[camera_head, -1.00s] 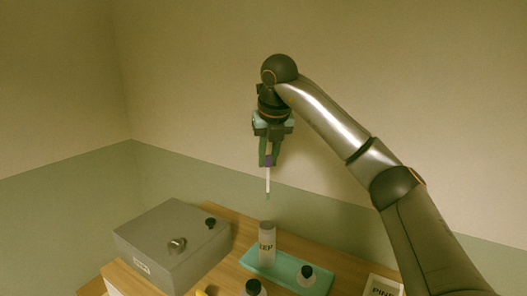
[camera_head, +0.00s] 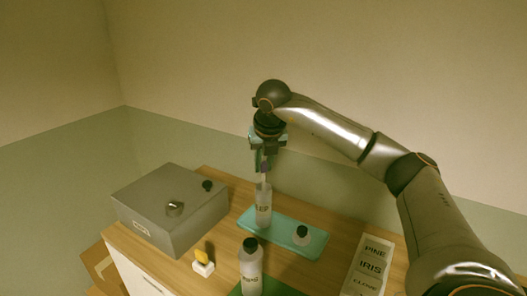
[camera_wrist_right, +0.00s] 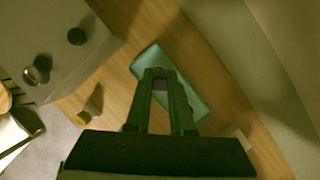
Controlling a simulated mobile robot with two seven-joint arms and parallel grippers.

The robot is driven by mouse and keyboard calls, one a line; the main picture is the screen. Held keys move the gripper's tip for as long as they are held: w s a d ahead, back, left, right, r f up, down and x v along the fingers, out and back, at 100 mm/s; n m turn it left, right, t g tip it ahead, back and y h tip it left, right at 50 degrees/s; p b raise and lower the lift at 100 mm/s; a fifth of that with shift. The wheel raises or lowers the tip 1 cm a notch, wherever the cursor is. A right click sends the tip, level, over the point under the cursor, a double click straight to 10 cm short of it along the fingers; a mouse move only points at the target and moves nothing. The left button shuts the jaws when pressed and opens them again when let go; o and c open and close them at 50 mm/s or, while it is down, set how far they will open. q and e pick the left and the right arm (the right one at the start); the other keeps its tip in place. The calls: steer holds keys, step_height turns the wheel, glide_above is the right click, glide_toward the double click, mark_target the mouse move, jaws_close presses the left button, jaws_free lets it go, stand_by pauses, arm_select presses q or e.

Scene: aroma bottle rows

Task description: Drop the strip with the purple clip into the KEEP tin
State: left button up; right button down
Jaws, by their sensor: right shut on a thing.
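My right gripper (camera_head: 263,164) is shut on the strip with the purple clip (camera_head: 264,167). The white strip (camera_head: 263,179) hangs down from the clip, nearly upright. The pale cylindrical KEEP tin (camera_head: 264,208) stands on the teal tray (camera_head: 314,244), directly below. The strip's lower end is at the tin's top in the head view; I cannot tell whether it is inside the mouth. In the right wrist view the purple clip (camera_wrist_right: 160,85) shows between the fingers, and the tin is hidden. My left gripper is in neither view.
A grey box (camera_head: 150,205) with dark knobs stands at the left. A small black-capped bottle (camera_head: 302,237) is on the tray's right part. A larger bottle (camera_head: 251,272) stands in front. A yellow-topped white piece (camera_head: 203,265) is near the box. A name card (camera_head: 371,262) lies right.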

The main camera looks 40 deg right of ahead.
mark_target(265, 192)
steer(key=shift+f+b, duration=0.75)
steer(key=shift+f, duration=0.7)
steer(key=c, duration=0.7)
jaws_free()
steer(key=s, duration=0.1)
steer(key=s+a+b, duration=0.1)
steer(key=s, duration=0.1)
steer(key=shift+s+a, duration=0.2)
steer(key=shift+a, duration=0.2)
